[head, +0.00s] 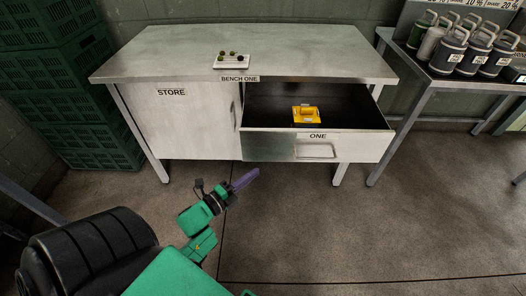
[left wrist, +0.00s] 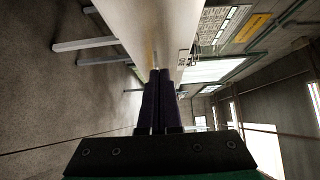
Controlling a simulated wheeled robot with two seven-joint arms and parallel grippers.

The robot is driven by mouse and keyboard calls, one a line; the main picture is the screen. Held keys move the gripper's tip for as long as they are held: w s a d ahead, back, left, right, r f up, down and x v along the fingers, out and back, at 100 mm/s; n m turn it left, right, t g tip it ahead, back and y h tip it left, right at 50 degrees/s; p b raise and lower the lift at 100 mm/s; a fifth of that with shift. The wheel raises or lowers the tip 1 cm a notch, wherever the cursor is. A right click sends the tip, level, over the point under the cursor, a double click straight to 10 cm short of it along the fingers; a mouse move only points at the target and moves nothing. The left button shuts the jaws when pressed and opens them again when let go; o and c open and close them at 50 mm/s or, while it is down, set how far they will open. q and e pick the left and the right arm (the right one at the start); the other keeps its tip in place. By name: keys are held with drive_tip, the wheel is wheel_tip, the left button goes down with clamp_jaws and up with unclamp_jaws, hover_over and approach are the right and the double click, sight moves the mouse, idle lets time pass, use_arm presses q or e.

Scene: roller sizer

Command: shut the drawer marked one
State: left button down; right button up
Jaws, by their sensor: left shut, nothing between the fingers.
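The drawer marked ONE (head: 350,149) is pulled open at the right of the bench in the head view. Its front carries a label and a rectangular handle (head: 315,151). A yellow object (head: 306,115) lies inside it. My left gripper (head: 252,174) is in front of the bench, below and left of the drawer front, and appears apart from it. Its purple fingers (left wrist: 158,100) are together and empty in the left wrist view, with a pale surface (left wrist: 140,25) ahead of them. My right gripper is in neither view.
The bench top (head: 170,62) holds a small white tray (head: 231,62) with several small items. The STORE door (head: 185,120) is shut. Green crates (head: 65,90) stand at left, and a table with several canisters (head: 448,52) at right. Floor in front is clear.

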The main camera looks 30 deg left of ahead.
use_arm(q)
approach(276, 147)
drive_tip(key=w+d, duration=0.3)
drive_tip(key=d, duration=0.1)
drive_tip(key=shift+w+a, duration=1.35)
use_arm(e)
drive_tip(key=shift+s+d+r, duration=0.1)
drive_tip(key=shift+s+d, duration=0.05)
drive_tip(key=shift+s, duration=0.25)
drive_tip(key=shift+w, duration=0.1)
